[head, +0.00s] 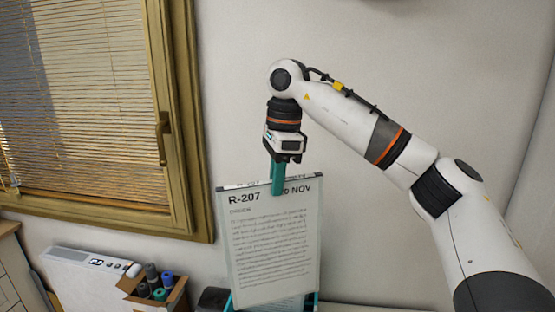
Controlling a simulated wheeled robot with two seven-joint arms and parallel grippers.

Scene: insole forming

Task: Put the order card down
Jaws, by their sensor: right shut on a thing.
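The order card (272,240) is a pale printed sheet headed "R-207" in a clear holder with a dark top edge. It hangs almost upright, slightly tilted, in the middle of the head view. My right gripper (277,180) points down from above, its teal fingers shut on the card's top edge and covering part of the heading. Teal strips show at the card's bottom edge; I cannot tell whether the card touches what is below it. My left gripper is out of view.
A cardboard box (172,300) with several dark, blue and green rolled items stands at the lower left. A white device (85,270) with a small display is beside it. A black object (212,299) is partly hidden by the card. A window (85,100) with blinds is at left.

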